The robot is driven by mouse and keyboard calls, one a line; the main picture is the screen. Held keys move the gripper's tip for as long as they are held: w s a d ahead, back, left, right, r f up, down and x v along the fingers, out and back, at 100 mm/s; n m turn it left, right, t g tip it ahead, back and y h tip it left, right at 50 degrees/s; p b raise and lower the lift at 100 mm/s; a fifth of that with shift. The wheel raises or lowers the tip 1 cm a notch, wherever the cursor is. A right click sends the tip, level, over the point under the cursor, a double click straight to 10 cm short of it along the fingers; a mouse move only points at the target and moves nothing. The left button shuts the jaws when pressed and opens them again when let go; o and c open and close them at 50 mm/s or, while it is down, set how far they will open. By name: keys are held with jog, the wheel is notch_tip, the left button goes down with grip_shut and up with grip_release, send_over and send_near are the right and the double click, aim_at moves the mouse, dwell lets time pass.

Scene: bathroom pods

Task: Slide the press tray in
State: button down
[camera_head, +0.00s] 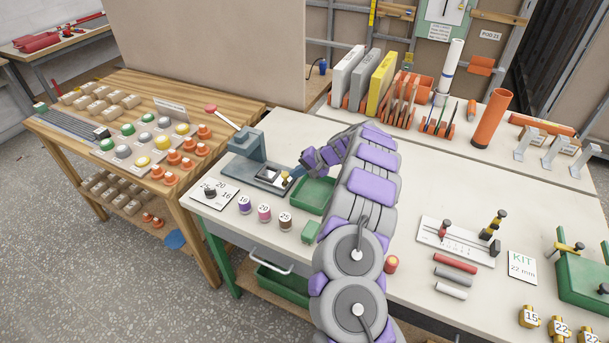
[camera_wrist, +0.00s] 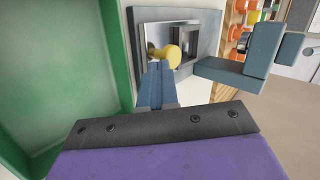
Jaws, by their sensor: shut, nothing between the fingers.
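The grey-blue press (camera_head: 247,143) stands at the left end of the white bench, with a red-tipped lever. On its base (camera_wrist: 205,22) lies a pale metal press tray (camera_head: 268,174) with a dark opening; it also shows in the wrist view (camera_wrist: 151,33). A yellow knob (camera_wrist: 166,52) sits at the tray's near side. My gripper (camera_head: 288,178) is shut and empty, its fingertips (camera_wrist: 156,66) right by the knob. I cannot tell whether they touch it. How far the tray sits in the press is hard to tell.
A green bin (camera_head: 314,194) lies beside my gripper and fills the left of the wrist view (camera_wrist: 60,70). Numbered pucks (camera_head: 264,212) and a white number card (camera_head: 214,193) lie in front of the press. A wooden table (camera_head: 120,90) with fittings stands left.

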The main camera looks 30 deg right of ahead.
send_near(264, 169)
jog(key=x, duration=0.5)
jog(key=shift+s+f, duration=0.1)
jog(key=shift+s, duration=0.1)
jog(key=shift+w+a, duration=0.2)
jog(key=shift+w, duration=0.1)
jog(key=shift+s+d, duration=0.2)
jog(key=shift+s+d+b, duration=0.3)
jog(key=shift+s+d, duration=0.55)
jog(key=shift+d, duration=0.1)
jog(key=v, duration=0.3)
jog(key=p+v, duration=0.1)
jog(key=v, duration=0.3)
jog(key=p+v, duration=0.1)
jog(key=v, duration=0.3)
jog(key=shift+d+f, duration=0.25)
jog(key=shift+d, duration=0.2)
